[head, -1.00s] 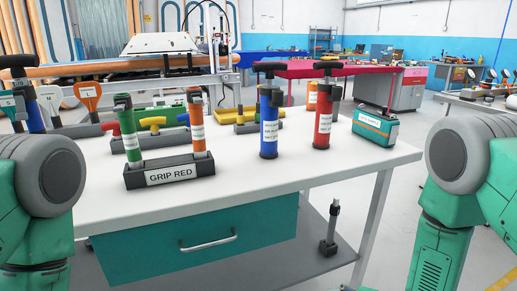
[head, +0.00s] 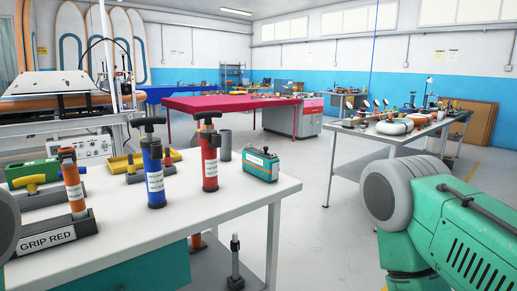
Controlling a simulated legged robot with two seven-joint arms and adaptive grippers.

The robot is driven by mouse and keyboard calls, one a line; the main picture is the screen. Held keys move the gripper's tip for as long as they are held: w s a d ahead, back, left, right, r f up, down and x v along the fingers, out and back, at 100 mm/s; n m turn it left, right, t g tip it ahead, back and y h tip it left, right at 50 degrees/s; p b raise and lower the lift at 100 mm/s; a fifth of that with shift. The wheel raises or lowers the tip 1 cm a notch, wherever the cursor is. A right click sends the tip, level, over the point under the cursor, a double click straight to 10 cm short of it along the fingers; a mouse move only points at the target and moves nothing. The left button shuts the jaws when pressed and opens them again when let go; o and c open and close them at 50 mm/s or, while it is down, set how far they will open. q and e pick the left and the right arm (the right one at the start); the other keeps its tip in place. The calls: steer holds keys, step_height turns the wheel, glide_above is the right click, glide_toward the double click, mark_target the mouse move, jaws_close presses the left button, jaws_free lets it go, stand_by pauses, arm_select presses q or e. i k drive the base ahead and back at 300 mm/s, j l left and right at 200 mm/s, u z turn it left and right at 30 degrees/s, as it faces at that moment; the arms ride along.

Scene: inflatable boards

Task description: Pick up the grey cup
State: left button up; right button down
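A plain grey cylinder that looks like the grey cup (head: 226,145) stands upright on the white table (head: 243,204). It is near the table's far edge, just behind and right of the red pump (head: 210,165), which hides a little of its left side. Neither of my grippers is in view. Only a thick green and grey part of my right arm shows at the lower right, and a sliver of grey at the left edge.
A blue pump (head: 155,180) stands left of the red one. A teal box (head: 261,165) sits right of the cup. A holder labelled GRIP RED (head: 50,236) is at the left front. Open floor lies right of the table, before another bench (head: 395,135).

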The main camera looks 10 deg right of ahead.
mark_target(225, 149)
steer(key=l+z, duration=0.1)
steer(key=i+l, duration=0.25)
steer(key=l, duration=0.15)
steer(key=i+l+u, duration=0.1)
steer(key=i+l, duration=0.15)
steer(key=l, duration=0.15)
steer(key=i+l, duration=0.25)
steer(key=l, duration=0.15)
steer(key=i+l+u, duration=0.1)
steer(key=i+l, duration=0.15)
steer(key=l, duration=0.15)
steer(key=i+l, duration=0.2)
steer(key=l, duration=0.25)
